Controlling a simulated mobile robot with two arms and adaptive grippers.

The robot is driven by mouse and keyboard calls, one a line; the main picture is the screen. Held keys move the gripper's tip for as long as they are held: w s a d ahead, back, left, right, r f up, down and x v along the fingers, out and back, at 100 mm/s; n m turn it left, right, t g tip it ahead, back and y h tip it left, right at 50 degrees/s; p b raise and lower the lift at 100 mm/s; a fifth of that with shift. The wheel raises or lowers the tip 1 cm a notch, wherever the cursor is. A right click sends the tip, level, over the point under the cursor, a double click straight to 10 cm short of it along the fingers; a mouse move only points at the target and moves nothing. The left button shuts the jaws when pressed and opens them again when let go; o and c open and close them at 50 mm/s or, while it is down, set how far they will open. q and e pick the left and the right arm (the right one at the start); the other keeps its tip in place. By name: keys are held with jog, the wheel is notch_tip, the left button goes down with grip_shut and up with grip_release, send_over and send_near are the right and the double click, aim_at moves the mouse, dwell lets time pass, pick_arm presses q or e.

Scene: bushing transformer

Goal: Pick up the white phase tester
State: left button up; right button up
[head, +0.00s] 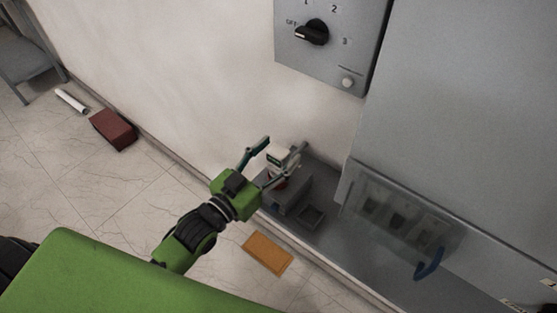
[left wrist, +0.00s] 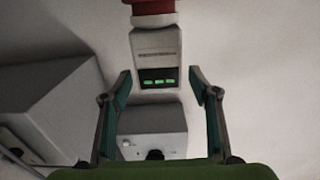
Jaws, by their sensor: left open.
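The white phase tester (head: 281,155) has a small dark display with green marks and a red part next to it. In the left wrist view the tester (left wrist: 155,50) is upside down, with its red end at the top edge. My left gripper (head: 284,145) is open, with one finger on each side of the tester in the head view. In the left wrist view the fingertips of the gripper (left wrist: 160,80) flank its display end with gaps on both sides. I see no contact. My right gripper is not in view.
A clear cover (head: 403,217) with a blue handle (head: 429,263) is at right. A switch panel (head: 325,45) is on the wall above. An orange board (head: 267,254) lies below.

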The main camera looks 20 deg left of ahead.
pick_arm(q)
jog(key=shift+w+d, duration=0.2)
jog(key=shift+w, duration=0.25)
grip_shut()
jog(key=shift+r, duration=0.1)
